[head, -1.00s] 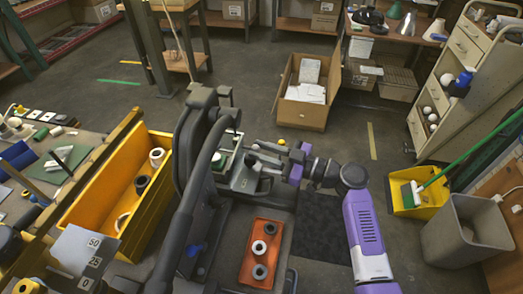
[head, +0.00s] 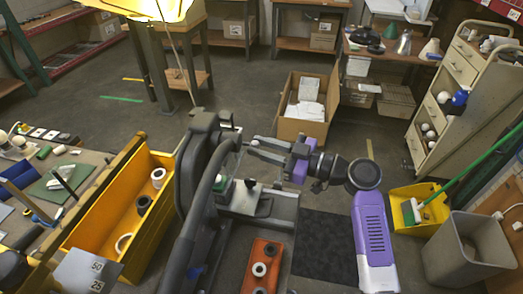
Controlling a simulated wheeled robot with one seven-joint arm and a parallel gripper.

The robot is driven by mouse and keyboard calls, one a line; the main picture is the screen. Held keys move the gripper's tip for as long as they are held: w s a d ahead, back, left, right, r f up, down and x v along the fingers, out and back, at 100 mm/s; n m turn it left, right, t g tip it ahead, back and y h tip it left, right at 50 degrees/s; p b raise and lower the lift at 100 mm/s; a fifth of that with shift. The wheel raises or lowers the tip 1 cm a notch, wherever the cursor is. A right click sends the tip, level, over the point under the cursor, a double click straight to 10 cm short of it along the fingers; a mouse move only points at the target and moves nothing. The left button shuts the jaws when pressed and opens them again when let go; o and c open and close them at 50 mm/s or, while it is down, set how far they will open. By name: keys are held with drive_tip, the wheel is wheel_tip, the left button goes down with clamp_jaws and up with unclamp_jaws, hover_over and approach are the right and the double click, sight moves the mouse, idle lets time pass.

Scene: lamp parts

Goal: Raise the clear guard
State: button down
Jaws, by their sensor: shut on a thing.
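A dark grey machine (head: 201,160) with a curved arm stands at the middle. Its bed holds a light metal block with a black knob (head: 249,184) and a green-and-white piece (head: 223,187). My gripper (head: 254,146) reaches in from the right, above the metal block, with its fingers pointing left toward the machine's column. It is shut at the clear guard's place. The guard's see-through panel is hard to make out against the machine, so its exact edges and tilt cannot be told.
An orange tray (head: 249,283) with several rings lies in front of the machine. A yellow bin (head: 108,218) stands to the left. A cardboard box (head: 294,127) is on the floor behind. A grey waste bin (head: 442,258) and yellow dustpan (head: 427,190) are at the right.

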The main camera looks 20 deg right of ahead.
drive_tip(key=shift+r, duration=0.35)
drive_tip(key=c, duration=1.4)
unclamp_jaws()
drive_tip(key=shift+o, duration=1)
drive_tip(key=shift+f, duration=0.1)
drive_tip(key=b+v, duration=0.2)
drive_tip(key=v, duration=0.6)
